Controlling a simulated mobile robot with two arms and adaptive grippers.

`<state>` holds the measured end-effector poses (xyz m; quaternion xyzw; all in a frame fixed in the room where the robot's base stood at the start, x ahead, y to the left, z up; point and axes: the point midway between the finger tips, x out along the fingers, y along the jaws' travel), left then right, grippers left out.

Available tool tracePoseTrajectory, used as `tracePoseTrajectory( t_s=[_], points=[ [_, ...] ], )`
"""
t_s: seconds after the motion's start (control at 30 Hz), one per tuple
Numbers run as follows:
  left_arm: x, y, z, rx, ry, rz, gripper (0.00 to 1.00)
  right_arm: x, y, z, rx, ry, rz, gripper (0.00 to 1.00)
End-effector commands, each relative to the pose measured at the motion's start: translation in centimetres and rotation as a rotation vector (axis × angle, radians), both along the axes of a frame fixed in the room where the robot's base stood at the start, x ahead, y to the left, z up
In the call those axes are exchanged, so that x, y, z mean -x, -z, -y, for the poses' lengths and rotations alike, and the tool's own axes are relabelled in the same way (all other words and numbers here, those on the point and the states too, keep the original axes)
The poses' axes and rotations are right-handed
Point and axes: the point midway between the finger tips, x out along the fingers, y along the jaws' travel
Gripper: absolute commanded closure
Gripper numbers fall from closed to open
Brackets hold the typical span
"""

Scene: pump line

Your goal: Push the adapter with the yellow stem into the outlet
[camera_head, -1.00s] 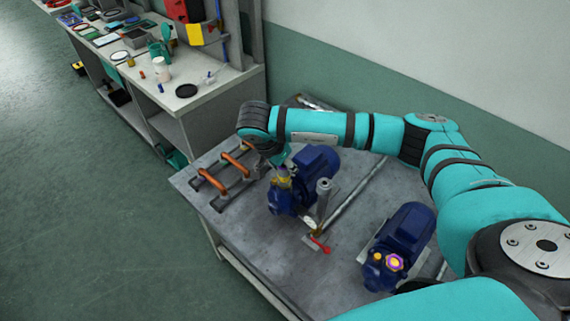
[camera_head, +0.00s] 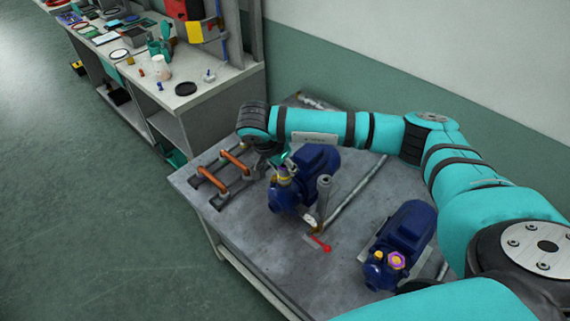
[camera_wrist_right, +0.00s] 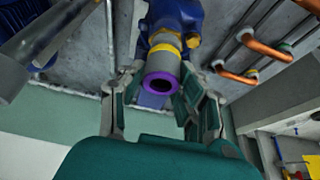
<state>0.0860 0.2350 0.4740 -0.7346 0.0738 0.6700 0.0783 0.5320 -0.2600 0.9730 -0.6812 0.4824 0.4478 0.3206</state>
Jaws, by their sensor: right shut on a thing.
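The adapter (camera_wrist_right: 163,68) is a grey cylinder with a purple ring at its near end and a yellow band at its far end. In the right wrist view it lines up against the outlet of the blue pump (camera_wrist_right: 176,18); I cannot tell how deep it sits. My right gripper (camera_wrist_right: 160,82) is shut on the adapter, one finger on each side. In the head view the right gripper (camera_head: 275,163) is at the far-left pump (camera_head: 316,170), with a yellow part (camera_head: 284,181) showing below it. My left gripper is not in view.
A second blue pump (camera_head: 405,232) with a purple-ringed fitting stands nearer on the grey table (camera_head: 250,232). An upright grey pipe (camera_head: 324,196) and a red-handled valve (camera_head: 321,244) are beside the first pump. Copper pipes (camera_head: 235,158) lie left. A cluttered workbench (camera_head: 215,90) stands behind.

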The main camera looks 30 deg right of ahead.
Motion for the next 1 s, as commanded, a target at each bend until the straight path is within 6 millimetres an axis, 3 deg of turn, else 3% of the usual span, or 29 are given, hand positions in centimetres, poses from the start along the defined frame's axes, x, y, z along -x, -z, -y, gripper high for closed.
tracePoseTrajectory(
  t_s=[0.53, 0.57, 0.7, 0.77, 1.0],
  points=[
    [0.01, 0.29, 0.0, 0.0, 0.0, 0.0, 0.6, -0.02, 0.21, 0.02, 0.0, 0.0, 0.0, 0.97],
    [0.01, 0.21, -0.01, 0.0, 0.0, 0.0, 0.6, -0.02, 0.13, 0.02, 0.0, 0.0, 0.0, 0.63],
    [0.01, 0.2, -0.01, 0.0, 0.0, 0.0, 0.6, -0.01, 0.14, 0.01, 0.0, 0.0, 0.0, 0.45],
    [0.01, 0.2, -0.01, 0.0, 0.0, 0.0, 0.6, -0.01, 0.14, 0.01, 0.0, 0.0, 0.0, 0.4],
    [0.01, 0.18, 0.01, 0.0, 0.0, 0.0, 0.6, 0.01, 0.13, 0.0, 0.0, 0.0, 0.0, 0.4]
  ],
)
